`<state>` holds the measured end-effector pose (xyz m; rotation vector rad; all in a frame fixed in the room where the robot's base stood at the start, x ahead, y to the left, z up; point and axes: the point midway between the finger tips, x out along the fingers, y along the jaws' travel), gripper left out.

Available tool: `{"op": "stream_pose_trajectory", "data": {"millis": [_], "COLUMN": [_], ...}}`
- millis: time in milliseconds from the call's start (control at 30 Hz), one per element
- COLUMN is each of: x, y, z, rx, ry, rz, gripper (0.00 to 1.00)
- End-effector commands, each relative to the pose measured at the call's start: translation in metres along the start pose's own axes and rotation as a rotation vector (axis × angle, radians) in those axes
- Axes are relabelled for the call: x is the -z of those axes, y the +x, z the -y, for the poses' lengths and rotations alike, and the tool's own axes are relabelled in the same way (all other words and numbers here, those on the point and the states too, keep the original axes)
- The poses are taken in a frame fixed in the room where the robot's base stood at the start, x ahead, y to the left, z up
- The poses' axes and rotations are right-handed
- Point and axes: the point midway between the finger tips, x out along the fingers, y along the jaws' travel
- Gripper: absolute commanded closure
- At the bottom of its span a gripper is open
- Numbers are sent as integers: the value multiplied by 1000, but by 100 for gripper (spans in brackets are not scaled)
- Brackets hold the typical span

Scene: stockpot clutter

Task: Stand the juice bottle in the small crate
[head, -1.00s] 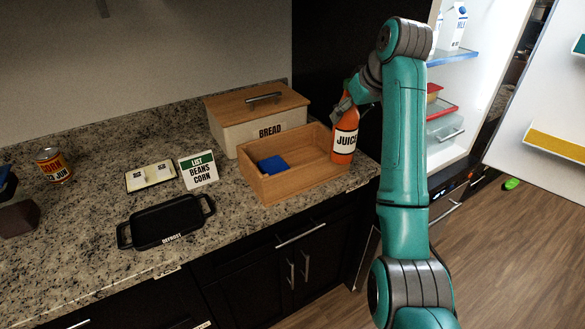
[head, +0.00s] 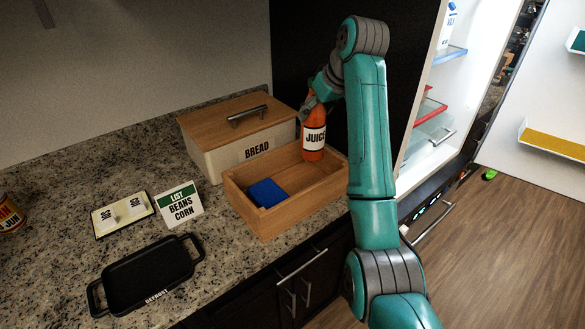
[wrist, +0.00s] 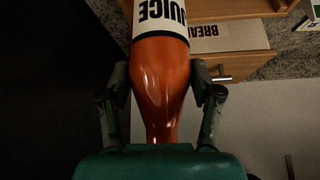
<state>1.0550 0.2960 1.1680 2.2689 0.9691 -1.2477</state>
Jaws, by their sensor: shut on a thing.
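The orange juice bottle (head: 314,138), with a white JUICE label, is upright in the head view. My gripper (head: 310,97) is shut around its upper part. In the wrist view the bottle (wrist: 162,75) runs between the two fingers of my gripper (wrist: 161,80). The small wooden crate (head: 275,222) is open-topped and stands on the counter. The bottle's lower end shows in front of the crate's back right part, within its outline. I cannot tell whether it touches the crate floor. A blue block (head: 266,193) lies in the crate's left part.
A bread box (head: 240,150) with a wooden lid stands just behind the crate. The open fridge (head: 425,110) is to the right.

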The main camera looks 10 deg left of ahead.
Motion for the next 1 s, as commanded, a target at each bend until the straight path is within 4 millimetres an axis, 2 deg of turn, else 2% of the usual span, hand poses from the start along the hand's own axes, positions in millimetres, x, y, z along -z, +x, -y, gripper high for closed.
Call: {"op": "stream_pose_trajectory", "data": {"millis": [200,533,700,1000], "x": [-20,-33,-45,-48], "y": [31,52,70,75], "z": [0,0,0,0], "rx": [1,0,0,-1], "ry": [0,0,1,-1], "rz": [1,0,0,-2], "gripper": [100,100,100,100]}}
